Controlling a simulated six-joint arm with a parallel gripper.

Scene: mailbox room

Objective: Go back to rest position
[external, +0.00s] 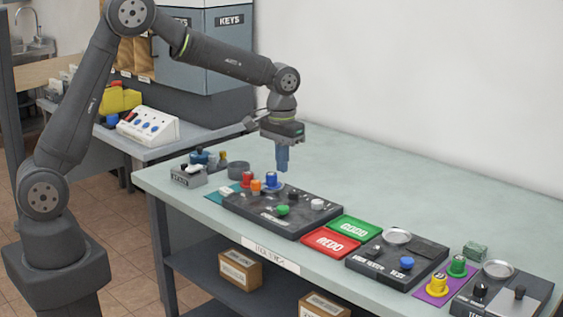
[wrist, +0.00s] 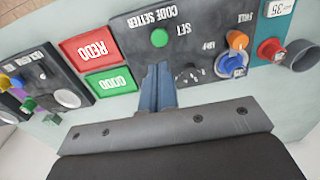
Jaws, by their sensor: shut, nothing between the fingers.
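My gripper (external: 282,158) points straight down above the back of the dark code setter panel (external: 270,221) on the pale green table. Its blue fingers are shut and hold nothing. In the wrist view the closed fingers (wrist: 157,88) show over the edge of the same panel (wrist: 138,42), below the green button (wrist: 159,38). The fingertips look to be above the panel and apart from it. The arm is bent, with its forearm reaching out over the table.
Red, orange and blue knobs (external: 271,180) stand at the panel's left end. The green GOOD plate (external: 354,229) and red REDO plate (external: 331,242) lie to its right, then a second dark panel (external: 390,264). The table's back right (external: 400,185) is clear.

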